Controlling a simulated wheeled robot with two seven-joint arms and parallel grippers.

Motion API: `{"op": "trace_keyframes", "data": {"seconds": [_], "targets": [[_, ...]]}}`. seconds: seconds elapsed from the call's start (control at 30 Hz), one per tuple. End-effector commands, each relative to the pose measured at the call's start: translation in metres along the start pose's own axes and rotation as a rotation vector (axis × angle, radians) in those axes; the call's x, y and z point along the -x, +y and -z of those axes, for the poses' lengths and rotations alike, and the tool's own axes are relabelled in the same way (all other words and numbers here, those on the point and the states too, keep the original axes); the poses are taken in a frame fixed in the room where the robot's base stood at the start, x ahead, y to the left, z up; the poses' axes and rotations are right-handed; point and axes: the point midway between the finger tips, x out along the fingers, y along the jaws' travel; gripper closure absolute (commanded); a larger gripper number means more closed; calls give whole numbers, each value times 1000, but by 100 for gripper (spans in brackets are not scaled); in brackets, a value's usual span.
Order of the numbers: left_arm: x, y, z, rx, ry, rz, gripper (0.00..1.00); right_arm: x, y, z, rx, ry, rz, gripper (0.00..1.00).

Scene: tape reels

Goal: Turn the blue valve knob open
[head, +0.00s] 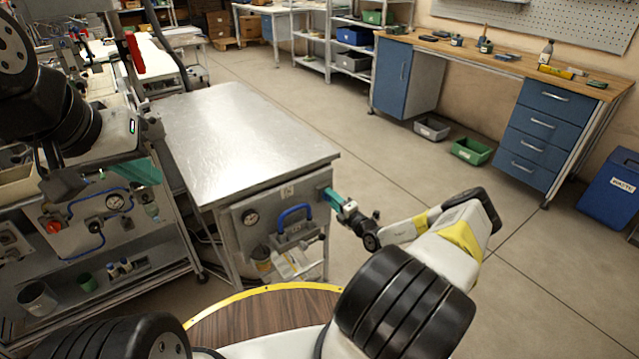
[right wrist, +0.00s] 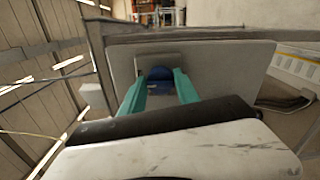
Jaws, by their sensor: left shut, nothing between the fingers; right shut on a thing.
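The blue valve knob (right wrist: 160,74) shows in the right wrist view on a grey plate, between the teal fingers of my right gripper (right wrist: 160,86). In the head view the same gripper (head: 332,197) is at the upper right of the grey front panel (head: 236,232) under the metal-topped bench. It is shut on the knob, and its fingers hide most of the knob there. How far the knob is turned cannot be told.
A blue handle (head: 295,213) and a round gauge (head: 251,216) are on the same panel. The metal benchtop (head: 235,130) is bare. A left bench carries a gauge with blue tubing (head: 115,202).

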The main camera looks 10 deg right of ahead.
Motion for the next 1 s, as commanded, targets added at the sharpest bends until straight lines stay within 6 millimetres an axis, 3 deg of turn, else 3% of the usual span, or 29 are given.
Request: {"op": "trace_keyframes", "data": {"seconds": [0.2, 0.23, 0.3, 0.33, 0.67, 1.0], "targets": [[0, 0, 0, 0, 0, 0, 100, 0, 0, -2, 1, -3, 1, 100], [0, 0, 0, 0, 0, 0, 100, 0, 0, -2, 1, -3, 1, 57], [0, 0, 0, 0, 0, 0, 100, 0, 0, -2, 1, -3, 1, 43], [0, 0, 0, 0, 0, 0, 100, 0, 0, -2, 1, -3, 1, 41], [0, 0, 0, 0, 0, 0, 100, 2, 0, -1, 1, -2, 1, 41], [0, 0, 0, 0, 0, 0, 100, 54, 0, -2, 0, -3, 2, 41]]}}
